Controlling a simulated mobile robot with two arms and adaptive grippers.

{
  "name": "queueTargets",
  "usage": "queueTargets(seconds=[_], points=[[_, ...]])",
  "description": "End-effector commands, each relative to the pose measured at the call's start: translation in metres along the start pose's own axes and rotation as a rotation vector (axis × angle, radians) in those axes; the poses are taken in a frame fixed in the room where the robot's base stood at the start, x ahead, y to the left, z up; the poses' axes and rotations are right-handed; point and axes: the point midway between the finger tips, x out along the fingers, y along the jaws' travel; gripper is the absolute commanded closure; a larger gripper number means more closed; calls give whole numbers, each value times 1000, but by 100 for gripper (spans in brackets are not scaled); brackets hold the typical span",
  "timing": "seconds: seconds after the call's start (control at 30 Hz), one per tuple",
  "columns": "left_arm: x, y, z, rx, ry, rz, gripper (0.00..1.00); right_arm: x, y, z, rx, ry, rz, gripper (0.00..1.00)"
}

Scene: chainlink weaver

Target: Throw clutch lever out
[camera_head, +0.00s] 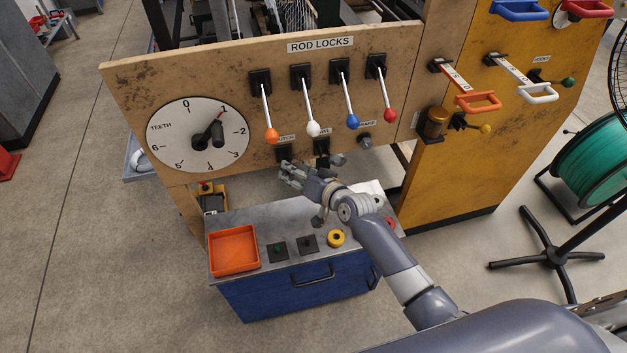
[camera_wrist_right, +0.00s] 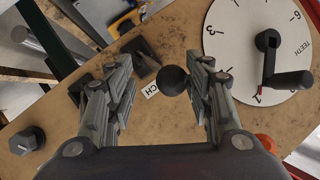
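The clutch lever's round black knob (camera_wrist_right: 173,80) shows between the two fingers of my right gripper (camera_wrist_right: 162,68) in the right wrist view, nearer the right-hand finger. The fingers are spread, with gaps beside the knob. The lever's dark mount (camera_wrist_right: 146,60) is behind it, next to a label partly reading "CH". In the head view my right gripper (camera_head: 291,177) is at the lower edge of the wooden panel, just below the clutch mount (camera_head: 284,152). The knob is hard to make out there. My left gripper is not in view.
Another black mount (camera_head: 321,146) and a grey knob (camera_head: 365,141) sit right of the clutch. Rod lock levers with coloured balls hang above; a teeth dial (camera_head: 180,140) is left. Below are a blue cabinet (camera_head: 290,292) and an orange tray (camera_head: 234,251).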

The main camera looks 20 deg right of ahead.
Motion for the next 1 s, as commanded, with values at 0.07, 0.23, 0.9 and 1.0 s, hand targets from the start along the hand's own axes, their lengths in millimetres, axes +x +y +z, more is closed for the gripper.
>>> queueTargets(seconds=[0.07,0.23,0.9,1.0], points=[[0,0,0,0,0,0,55,-16,3,-1,-3,2,5,54],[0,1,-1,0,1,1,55,-48,3,-1,-4,3,5,54],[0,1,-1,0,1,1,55,-91,1,-2,-2,5,3,54],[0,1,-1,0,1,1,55,-91,1,-2,-2,5,2,54]])
